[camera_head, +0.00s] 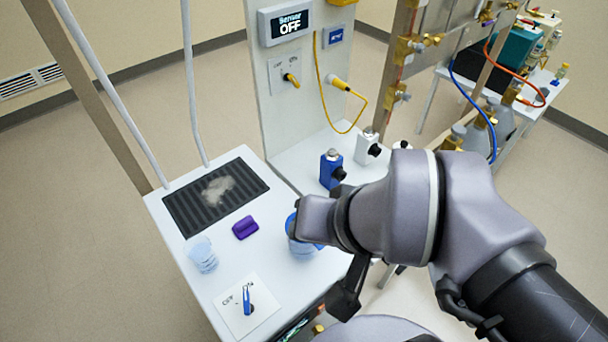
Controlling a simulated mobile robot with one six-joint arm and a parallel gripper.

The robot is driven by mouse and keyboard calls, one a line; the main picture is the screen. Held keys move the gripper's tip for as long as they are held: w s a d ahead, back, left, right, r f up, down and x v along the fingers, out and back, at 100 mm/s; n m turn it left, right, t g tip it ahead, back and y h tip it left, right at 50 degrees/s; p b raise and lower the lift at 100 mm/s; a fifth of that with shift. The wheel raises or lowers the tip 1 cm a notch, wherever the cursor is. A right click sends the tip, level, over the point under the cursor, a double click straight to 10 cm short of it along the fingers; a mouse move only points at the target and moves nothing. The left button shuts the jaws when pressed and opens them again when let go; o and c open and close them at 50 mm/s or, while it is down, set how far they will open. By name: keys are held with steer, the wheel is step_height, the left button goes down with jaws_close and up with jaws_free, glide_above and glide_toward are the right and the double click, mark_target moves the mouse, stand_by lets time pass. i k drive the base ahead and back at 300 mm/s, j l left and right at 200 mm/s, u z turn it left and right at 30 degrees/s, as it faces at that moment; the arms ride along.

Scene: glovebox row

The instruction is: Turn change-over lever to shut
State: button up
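No lever in view is clearly labelled as a change-over lever. A blue lever (247,299) stands on a small white plate with lettering at the front of the white bench. A yellow lever (291,80) sits on a lettered plate on the upright panel. Brass valves (408,47) line the manifold at upper right; their handles are too small to read. My arm crosses the right half of the view. A dark part that looks like my gripper (347,291) hangs below my wrist, right of the bench's front edge. Its fingers cannot be made out clearly.
Floor at left is clear.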

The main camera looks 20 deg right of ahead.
mark_target(494, 20)
steer(key=i+l, duration=0.1)
steer(key=l, duration=0.4)
steer(key=i+l, duration=0.1)
steer(key=l, duration=0.35)
steer(key=i+l+z, duration=0.1)
steer(key=l, duration=0.4)
steer(key=i+l, duration=0.15)
steer(key=l, duration=0.3)
steer(key=i+l, duration=0.15)
steer(key=l, duration=0.35)
steer(key=i+l+z, duration=0.1)
steer(key=l, duration=0.35)
steer(key=i+l, duration=0.15)
steer(key=l, duration=0.35)
steer(key=i+l, duration=0.15)
steer(key=l, duration=0.3)
steer(key=l+z, duration=0.2)
steer(key=l, duration=0.35)
steer(key=i, duration=0.05)
